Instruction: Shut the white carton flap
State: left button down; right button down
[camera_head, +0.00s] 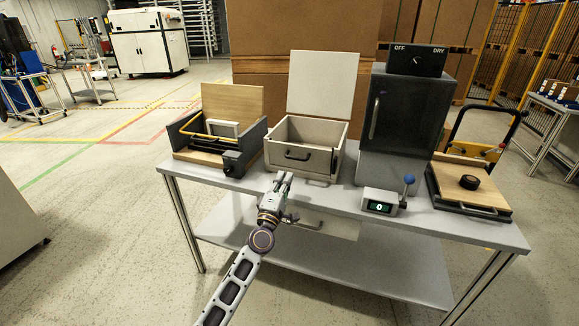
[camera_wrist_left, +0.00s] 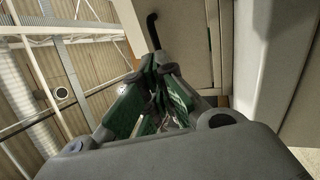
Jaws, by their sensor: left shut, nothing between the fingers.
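The off-white carton (camera_head: 338,162) stands at the middle of the table, with a dark handle (camera_head: 297,156) on its front. Its white flap (camera_head: 323,83) stands upright at the back edge, so the carton is open at the top. My left gripper (camera_head: 284,178) is shut and empty, in front of the carton and below its rim, left of centre. In the left wrist view, the closed fingers (camera_wrist_left: 163,75) point toward a pale panel and a dark bent bar, probably the carton front and its handle. I cannot tell whether they touch. My right gripper is not in view.
On the grey table (camera_head: 458,226), a wooden-lidded box (camera_head: 232,101) stands left of the carton. A dark cabinet (camera_head: 400,125) with a dial box on top stands close on its right. A small display with a blue-knobbed lever (camera_head: 408,180) sits near the front edge.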

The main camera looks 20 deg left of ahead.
pick_arm(q)
jog(key=shift+x, duration=2.45)
jog(key=shift+w+r, duration=0.15)
jog(key=shift+w, duration=0.45)
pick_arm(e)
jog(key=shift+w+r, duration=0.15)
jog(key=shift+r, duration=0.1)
